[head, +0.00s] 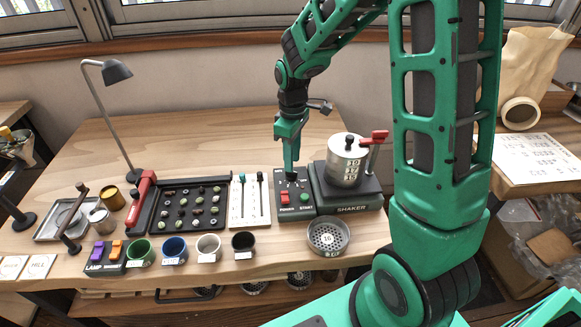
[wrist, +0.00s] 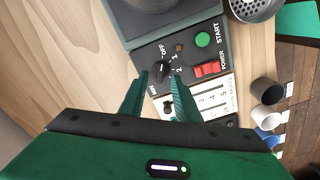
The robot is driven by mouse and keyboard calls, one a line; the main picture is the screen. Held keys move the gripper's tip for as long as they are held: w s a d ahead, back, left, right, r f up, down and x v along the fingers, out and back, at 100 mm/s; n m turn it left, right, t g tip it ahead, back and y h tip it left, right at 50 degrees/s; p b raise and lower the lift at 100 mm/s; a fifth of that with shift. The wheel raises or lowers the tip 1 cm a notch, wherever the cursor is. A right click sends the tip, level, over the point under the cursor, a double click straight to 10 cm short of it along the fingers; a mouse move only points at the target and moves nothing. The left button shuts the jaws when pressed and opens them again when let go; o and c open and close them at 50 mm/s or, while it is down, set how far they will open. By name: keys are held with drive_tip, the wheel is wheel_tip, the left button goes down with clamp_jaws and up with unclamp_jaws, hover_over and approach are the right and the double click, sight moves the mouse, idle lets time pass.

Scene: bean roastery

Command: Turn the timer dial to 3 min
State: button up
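The timer dial (wrist: 164,72) is a small black knob on the dark control panel (wrist: 147,53). OFF, 1 and 2 are printed around it, with MIN near the panel edge; part of the scale is hidden by a finger. I cannot tell its exact setting. My gripper (wrist: 159,77) is open, its green fingertips on either side of the dial, the right one close against it in the picture. I cannot tell whether they touch it. In the head view my gripper (head: 290,168) points down over the panel, mostly hiding the dial.
The panel carries a red power switch (wrist: 207,70), a green START button (wrist: 203,39) and a small orange lamp (wrist: 178,47). The shaker (head: 350,205) with a metal canister (head: 345,165) stands right. A sliders board (head: 248,203) is left; cups and a sieve (head: 328,237) line the front.

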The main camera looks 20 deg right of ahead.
drive_tip(key=shift+f, duration=1.95)
drive_tip(key=shift+c, duration=0.3)
clamp_jaws()
